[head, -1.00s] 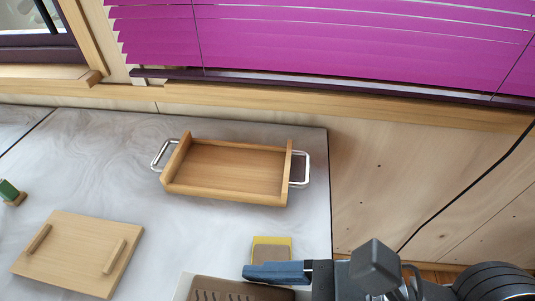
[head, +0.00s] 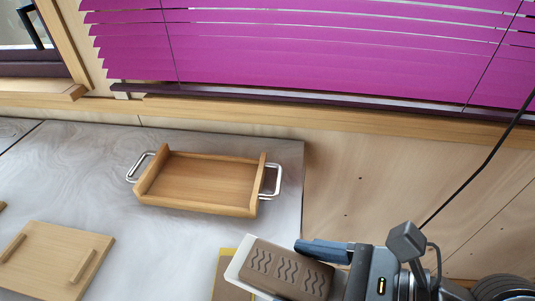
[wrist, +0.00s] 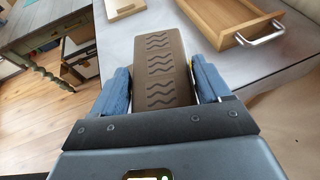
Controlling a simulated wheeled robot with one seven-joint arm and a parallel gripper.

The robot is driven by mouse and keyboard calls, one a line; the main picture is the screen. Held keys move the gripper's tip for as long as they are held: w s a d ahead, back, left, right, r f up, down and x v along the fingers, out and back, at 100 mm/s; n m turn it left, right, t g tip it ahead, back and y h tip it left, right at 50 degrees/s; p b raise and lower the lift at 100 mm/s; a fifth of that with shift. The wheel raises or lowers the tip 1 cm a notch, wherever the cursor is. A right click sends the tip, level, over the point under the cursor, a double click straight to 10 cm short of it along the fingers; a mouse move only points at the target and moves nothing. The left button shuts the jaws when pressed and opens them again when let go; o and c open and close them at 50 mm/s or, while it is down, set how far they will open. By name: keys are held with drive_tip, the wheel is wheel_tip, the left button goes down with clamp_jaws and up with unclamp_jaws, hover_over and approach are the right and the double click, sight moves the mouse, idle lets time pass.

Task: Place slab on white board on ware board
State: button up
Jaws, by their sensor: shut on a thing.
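The slab (head: 287,269) is brown with wavy grooves and lies on a thin white board (head: 236,264), whose pale edge shows at its left end. My gripper (wrist: 162,82) is shut on the slab, with one blue finger on each long side in the wrist view. The ware board (head: 48,262), pale wood with two battens, lies at lower left, apart from my gripper. It partly shows in the wrist view (wrist: 122,8).
A wooden tray (head: 205,183) with metal handles stands on the grey table (head: 90,175) behind the slab. A yellow-edged brown block (head: 226,276) is partly hidden beside the slab. The table between tray and ware board is clear.

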drive_tip(key=w+d+f+m+t+h, duration=0.3)
drive_tip(key=w+d+f+m+h, duration=0.1)
drive_tip(key=w+d, duration=0.4)
drive_tip(key=w+d+f+m+t+h, duration=0.4)
drive_tip(key=w+d, duration=0.4)
drive_tip(key=w, duration=0.5)
drive_tip(key=shift+d+f+m+t+h, duration=0.3)
drive_tip(key=shift+d+f+m, duration=0.05)
drive_tip(key=shift+f+m, duration=0.6)
